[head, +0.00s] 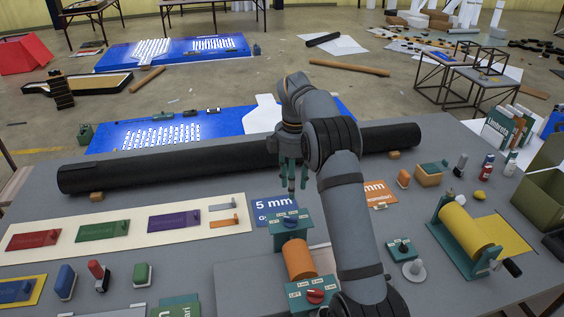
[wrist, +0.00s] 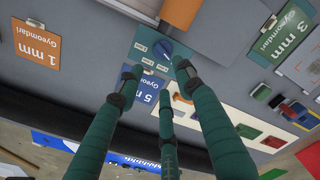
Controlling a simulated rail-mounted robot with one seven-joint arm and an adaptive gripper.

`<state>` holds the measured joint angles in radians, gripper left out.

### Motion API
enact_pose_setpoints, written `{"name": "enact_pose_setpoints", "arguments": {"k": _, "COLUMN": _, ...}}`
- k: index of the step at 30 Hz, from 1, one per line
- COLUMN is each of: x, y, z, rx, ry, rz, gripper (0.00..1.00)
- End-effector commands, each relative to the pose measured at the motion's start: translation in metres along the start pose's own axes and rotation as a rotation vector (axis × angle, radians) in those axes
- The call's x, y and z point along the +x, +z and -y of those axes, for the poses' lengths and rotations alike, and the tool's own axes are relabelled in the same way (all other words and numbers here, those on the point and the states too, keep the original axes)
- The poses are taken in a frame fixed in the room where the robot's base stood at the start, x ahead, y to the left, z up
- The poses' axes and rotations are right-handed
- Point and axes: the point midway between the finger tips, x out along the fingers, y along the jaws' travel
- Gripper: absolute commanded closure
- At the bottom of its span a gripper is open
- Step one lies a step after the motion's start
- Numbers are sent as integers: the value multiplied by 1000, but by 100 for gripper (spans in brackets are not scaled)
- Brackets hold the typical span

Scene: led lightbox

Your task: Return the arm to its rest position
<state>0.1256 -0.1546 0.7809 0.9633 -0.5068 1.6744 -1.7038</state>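My arm (head: 340,180) reaches up from the bottom of the head view and bends down over the table. My gripper (head: 291,185) hangs above the blue "5 mm" card (head: 272,207), near the teal stand with a blue knob (head: 291,232). In the wrist view my gripper (wrist: 158,82) has its teal fingers spread apart, with nothing between them. Beyond the fingertips are the teal stand with its blue knob (wrist: 166,48) and the "5 mm" card (wrist: 146,91). In the head view the forearm hides part of the table behind it.
A long black tube (head: 190,164) lies across the table's back. An orange roll (head: 299,259) sits between teal stands below the gripper. A yellow roll (head: 470,235) stands at right. A cream board with coloured plates (head: 135,250) lies at left.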

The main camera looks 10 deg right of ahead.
Motion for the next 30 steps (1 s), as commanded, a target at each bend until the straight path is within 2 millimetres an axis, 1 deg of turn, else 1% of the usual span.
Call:
{"name": "enact_pose_setpoints", "arguments": {"k": 5, "x": 3, "y": 0, "z": 0, "rx": 0, "ry": 0, "rz": 1, "gripper": 64}}
{"name": "enact_pose_setpoints", "arguments": {"k": 8, "x": 12, "y": 0, "z": 0, "rx": -1, "ry": -3, "rz": 1, "gripper": 64}}
{"name": "enact_pose_setpoints", "arguments": {"k": 11, "x": 27, "y": 0, "z": 1, "rx": -1, "ry": -4, "rz": 1, "gripper": 64}}
{"name": "enact_pose_setpoints", "arguments": {"k": 18, "x": 75, "y": 1, "z": 1, "rx": 0, "ry": -5, "rz": 2, "gripper": 64}}
{"name": "enact_pose_setpoints", "arguments": {"k": 21, "x": 93, "y": 0, "z": 1, "rx": 0, "ry": -4, "rz": 1, "gripper": 64}}
{"name": "enact_pose_setpoints", "arguments": {"k": 24, "x": 107, "y": 0, "z": 1, "rx": 0, "ry": -3, "rz": 1, "gripper": 64}}
{"name": "enact_pose_setpoints", "arguments": {"k": 27, "x": 117, "y": 0, "z": 1, "rx": 1, "ry": -2, "rz": 0, "gripper": 64}}
{"name": "enact_pose_setpoints", "arguments": {"k": 30, "x": 122, "y": 0, "z": 0, "rx": 11, "ry": 0, "rz": -1, "gripper": 64}}
